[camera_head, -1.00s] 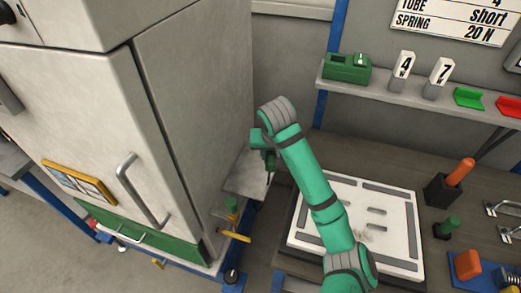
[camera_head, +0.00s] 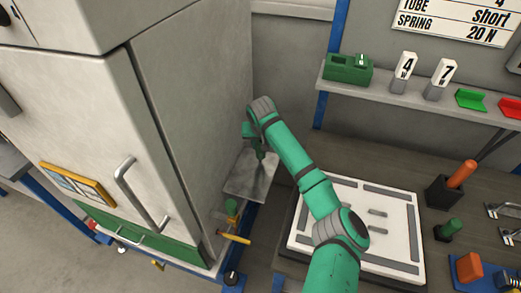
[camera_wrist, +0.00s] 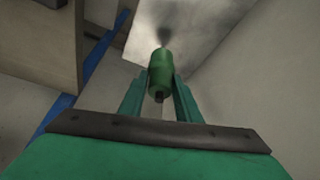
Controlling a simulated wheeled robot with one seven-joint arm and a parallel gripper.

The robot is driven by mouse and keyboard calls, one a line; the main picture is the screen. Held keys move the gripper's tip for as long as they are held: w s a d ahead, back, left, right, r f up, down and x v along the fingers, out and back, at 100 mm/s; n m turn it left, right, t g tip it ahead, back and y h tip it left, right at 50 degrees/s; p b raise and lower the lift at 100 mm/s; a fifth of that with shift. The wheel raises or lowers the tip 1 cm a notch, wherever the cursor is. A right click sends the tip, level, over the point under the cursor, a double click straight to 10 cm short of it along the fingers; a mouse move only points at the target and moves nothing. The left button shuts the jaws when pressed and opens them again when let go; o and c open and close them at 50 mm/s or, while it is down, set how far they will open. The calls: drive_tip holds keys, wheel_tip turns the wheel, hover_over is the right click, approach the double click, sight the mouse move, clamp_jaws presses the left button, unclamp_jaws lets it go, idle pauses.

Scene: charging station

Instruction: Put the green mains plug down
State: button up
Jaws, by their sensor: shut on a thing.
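My gripper (camera_wrist: 160,92) is shut on the green mains plug (camera_wrist: 160,70), a short green cylinder with a dark tip, seen between the two fingers in the wrist view. In the head view my gripper (camera_head: 260,150) is small and partly hidden by my wrist. It is over a grey metal plate (camera_head: 250,182) beside the tall cabinet. The plate also shows beyond the plug in the wrist view (camera_wrist: 205,22). I cannot tell whether the plug touches the plate.
The tall grey cabinet (camera_head: 190,110) stands close left of my gripper. A green knob (camera_head: 231,206) and yellow handle (camera_head: 236,239) are below the plate.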

sight(260, 150)
drive_tip(key=shift+w+f, duration=0.2)
drive_tip(key=shift+w+a+f, duration=0.1)
drive_tip(key=shift+w+f, duration=0.05)
drive_tip(key=shift+f, duration=1.55)
drive_tip(key=shift+f, duration=0.15)
drive_tip(key=o, duration=1.1)
drive_tip(key=v, duration=1.2)
